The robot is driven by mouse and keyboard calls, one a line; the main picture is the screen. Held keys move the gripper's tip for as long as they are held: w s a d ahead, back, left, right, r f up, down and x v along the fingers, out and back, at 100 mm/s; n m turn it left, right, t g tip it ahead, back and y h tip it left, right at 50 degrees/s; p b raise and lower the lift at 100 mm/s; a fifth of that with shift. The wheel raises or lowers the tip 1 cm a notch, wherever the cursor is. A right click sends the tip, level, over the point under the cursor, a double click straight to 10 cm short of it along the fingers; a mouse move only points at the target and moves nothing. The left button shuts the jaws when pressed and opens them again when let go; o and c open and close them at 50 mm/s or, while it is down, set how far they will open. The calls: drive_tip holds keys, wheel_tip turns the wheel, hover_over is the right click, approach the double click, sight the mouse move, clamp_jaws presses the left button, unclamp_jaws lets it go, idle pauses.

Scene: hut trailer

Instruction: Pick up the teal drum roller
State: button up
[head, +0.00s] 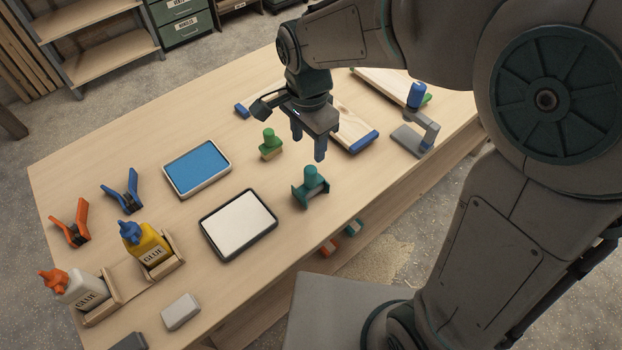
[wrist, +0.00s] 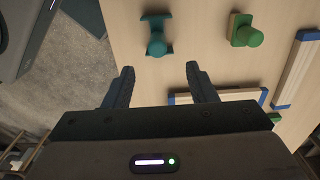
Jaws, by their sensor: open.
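The teal drum roller (head: 311,187) stands on the workbench, right of the white pad, with a round knob on top and a raised plate at each end. In the wrist view the teal drum roller (wrist: 156,38) lies just beyond the gap between my fingertips, nothing covering it. My gripper (head: 308,146) points down above the bench, behind the roller in the head view. It is open and empty, apart from the roller; the wrist view shows both fingers (wrist: 160,75) spread.
A green knobbed stamp (head: 270,144) stands close to the left of my gripper. A blue-ended wooden board (head: 348,122) and a blue-knobbed grey tool (head: 411,138) are to the right. The white pad (head: 238,224) is left of the roller. Bare bench lies in front of it.

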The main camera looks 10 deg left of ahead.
sight(310, 169)
wheel_tip(310, 169, down, 7)
drive_tip(key=shift+p, duration=0.3)
drive_tip(key=shift+d+f+p, duration=0.2)
drive_tip(key=shift+f+p, duration=0.55)
drive_tip(key=shift+f, duration=2)
drive_tip(key=shift+c, duration=0.2)
clamp_jaws()
drive_tip(key=shift+r, duration=0.15)
